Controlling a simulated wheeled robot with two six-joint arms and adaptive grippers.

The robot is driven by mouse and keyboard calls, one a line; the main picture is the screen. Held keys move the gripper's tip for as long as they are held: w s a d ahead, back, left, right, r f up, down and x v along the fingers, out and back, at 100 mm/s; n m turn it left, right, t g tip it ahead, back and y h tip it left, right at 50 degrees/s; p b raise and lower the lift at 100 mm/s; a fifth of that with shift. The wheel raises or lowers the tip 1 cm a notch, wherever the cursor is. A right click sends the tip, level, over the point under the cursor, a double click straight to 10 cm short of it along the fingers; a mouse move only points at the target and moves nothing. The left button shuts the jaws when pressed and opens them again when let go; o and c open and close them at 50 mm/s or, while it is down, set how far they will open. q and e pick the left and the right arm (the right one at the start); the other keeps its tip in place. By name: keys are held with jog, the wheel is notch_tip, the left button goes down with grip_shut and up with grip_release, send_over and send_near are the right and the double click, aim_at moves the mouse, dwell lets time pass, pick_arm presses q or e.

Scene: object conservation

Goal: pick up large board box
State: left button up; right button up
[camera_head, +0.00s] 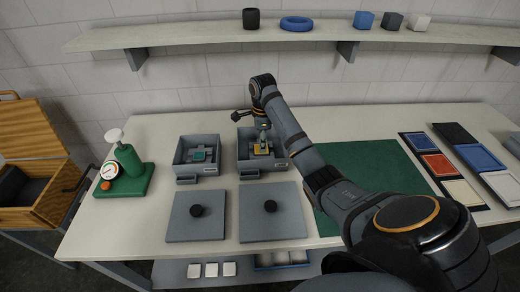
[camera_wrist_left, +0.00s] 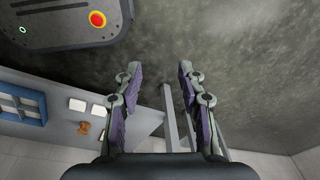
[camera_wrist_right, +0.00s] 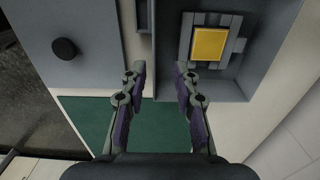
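Two open grey boxes stand on the table in the head view: a left one (camera_head: 198,141) with a teal block inside and a right one (camera_head: 246,163) with a yellow square block (camera_wrist_right: 209,45) inside. Which is the large board box, I cannot tell. My right gripper (camera_wrist_right: 160,72) is open and empty above the right box, pointing down, its fingertips near one box wall in the right wrist view. My left gripper (camera_wrist_left: 159,67) is open and empty, away from the table, over dark floor; the head view does not show it.
Two grey lids with black knobs (camera_head: 196,211) (camera_head: 270,206) lie in front of the boxes. A green gauge device (camera_head: 128,162) stands left; a green mat (camera_head: 387,170) and coloured trays (camera_head: 480,157) lie right. A shelf (camera_head: 215,37) runs above. A wooden box (camera_head: 30,150) stands far left.

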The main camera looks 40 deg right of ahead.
jog(key=shift+s+a+f+b, duration=0.15)
jog(key=shift+s+f+b, duration=0.05)
jog(key=shift+f+b, duration=0.45)
jog(key=shift+s+a+f+b, duration=0.15)
jog(key=shift+s+f+b, duration=0.05)
jog(key=shift+f+b, duration=0.4)
notch_tip(320, 180, down, 4)
jog(key=shift+w+b, duration=0.1)
jog(key=shift+b, duration=0.3)
notch_tip(320, 180, down, 4)
jog(key=shift+r+p, duration=0.25)
jog(key=shift+p, duration=0.15)
jog(key=shift+f, duration=0.2)
pick_arm(q)
jog(key=s+f, duration=0.2)
jog(key=f, duration=0.1)
jog(key=shift+s+a+f, duration=0.1)
jog(key=shift+s+a, duration=0.25)
jog(key=shift+a, duration=0.05)
jog(key=shift+w+a, duration=0.1)
jog(key=shift+w, duration=0.05)
jog(key=shift+w+r+p, duration=0.15)
jog(key=shift+r+p, duration=0.35)
jog(key=shift+r, duration=0.05)
pick_arm(e)
jog(key=shift+f, duration=0.15)
